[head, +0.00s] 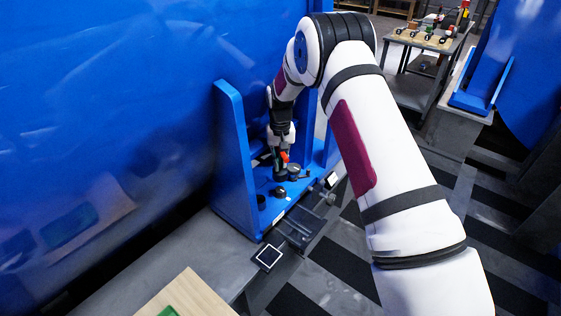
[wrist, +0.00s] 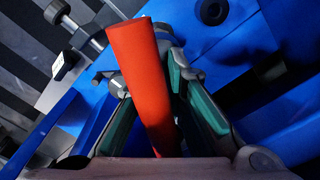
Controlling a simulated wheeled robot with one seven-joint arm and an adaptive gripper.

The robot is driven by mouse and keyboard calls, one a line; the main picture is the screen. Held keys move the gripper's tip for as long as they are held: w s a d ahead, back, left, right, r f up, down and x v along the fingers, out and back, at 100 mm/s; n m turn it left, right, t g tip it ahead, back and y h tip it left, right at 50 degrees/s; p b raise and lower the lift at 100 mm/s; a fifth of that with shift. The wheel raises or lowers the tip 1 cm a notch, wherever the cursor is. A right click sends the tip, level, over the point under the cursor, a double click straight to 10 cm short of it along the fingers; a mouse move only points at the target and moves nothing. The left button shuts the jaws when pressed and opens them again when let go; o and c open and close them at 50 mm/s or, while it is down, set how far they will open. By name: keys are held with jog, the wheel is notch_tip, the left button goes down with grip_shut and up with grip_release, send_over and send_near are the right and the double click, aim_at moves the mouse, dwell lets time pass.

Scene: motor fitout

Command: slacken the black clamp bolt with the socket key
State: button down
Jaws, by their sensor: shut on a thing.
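My gripper (head: 281,150) is inside the blue frame in the head view, pointing down. In the wrist view its green-padded fingers (wrist: 152,98) are shut on a red bar-like handle (wrist: 140,65), which I take to be the socket key. A small patch of red also shows at the gripper in the head view (head: 284,157). The key's working end is hidden. A black round knob or bolt head (wrist: 212,11) sits on a blue surface in the wrist view, apart from the key. I cannot tell whether it is the black clamp bolt.
The blue frame's upright wall (head: 232,160) stands close left of my gripper. Dark round parts (head: 279,191) sit on its blue base. A metal screw clamp (wrist: 90,45) lies beside the fingers in the wrist view. A cluttered bench (head: 430,40) stands far right.

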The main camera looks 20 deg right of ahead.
aim_at(280, 170)
jog(key=shift+f+b, duration=1.35)
jog(key=shift+f, duration=1.35)
jog(key=shift+f+b, duration=0.75)
jog(key=shift+f, duration=0.65)
jog(key=shift+n, duration=1.4)
